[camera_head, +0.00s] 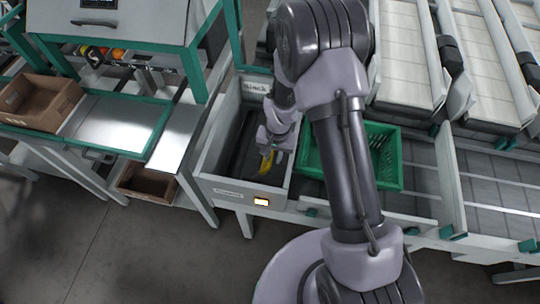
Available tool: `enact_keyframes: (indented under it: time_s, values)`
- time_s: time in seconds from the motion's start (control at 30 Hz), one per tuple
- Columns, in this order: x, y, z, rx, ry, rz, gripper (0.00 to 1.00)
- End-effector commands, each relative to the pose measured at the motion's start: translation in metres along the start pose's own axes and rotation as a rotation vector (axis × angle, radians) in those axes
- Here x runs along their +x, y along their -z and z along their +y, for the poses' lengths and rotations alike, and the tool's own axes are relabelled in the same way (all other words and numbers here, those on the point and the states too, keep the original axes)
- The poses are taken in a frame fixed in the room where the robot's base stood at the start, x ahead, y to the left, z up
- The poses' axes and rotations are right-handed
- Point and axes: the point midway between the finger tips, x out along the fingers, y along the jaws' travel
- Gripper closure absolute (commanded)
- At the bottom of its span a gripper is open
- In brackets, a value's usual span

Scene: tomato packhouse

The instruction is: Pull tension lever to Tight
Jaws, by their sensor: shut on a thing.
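The tension lever (266,163) shows as a yellow piece inside a pale open-topped housing (202,172) at the middle of the view. My gripper (268,148) reaches down into the housing from above and is shut on the lever. My fingers hide the lever's upper part, and its lower part is lost in the dark inside. A label at the far end of the housing seems to read Slack (256,88). A small label (228,192) on the near face is too small to read. The yellow piece sits toward the near half of the housing.
A small lit display (261,202) is on the housing's near face. A green crate (390,150) stands close on the right, partly behind my arm. Conveyor lanes (410,45) fill the right. The floor (125,250) in front is clear.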

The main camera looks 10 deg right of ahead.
Motion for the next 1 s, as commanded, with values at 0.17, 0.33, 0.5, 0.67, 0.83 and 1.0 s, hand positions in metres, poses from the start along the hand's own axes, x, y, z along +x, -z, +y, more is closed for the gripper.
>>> enact_keyframes:
  time_s: [0.17,0.33,0.5,0.67,0.83,1.0]
  values:
    - [0.0103,-0.006,0.0102,0.004,-0.011,-0.017,1.0]
    - [0.0122,-0.0065,0.0111,0.003,-0.012,-0.019,1.0]
    - [0.0126,-0.0067,0.0113,0.003,-0.012,-0.02,1.0]
    - [0.0126,-0.0068,0.0113,0.003,-0.012,-0.02,1.0]
    - [0.0126,-0.0069,0.0113,0.004,-0.012,-0.02,0.66]
    - [0.0099,-0.0064,0.0112,0.003,-0.012,-0.02,0.66]
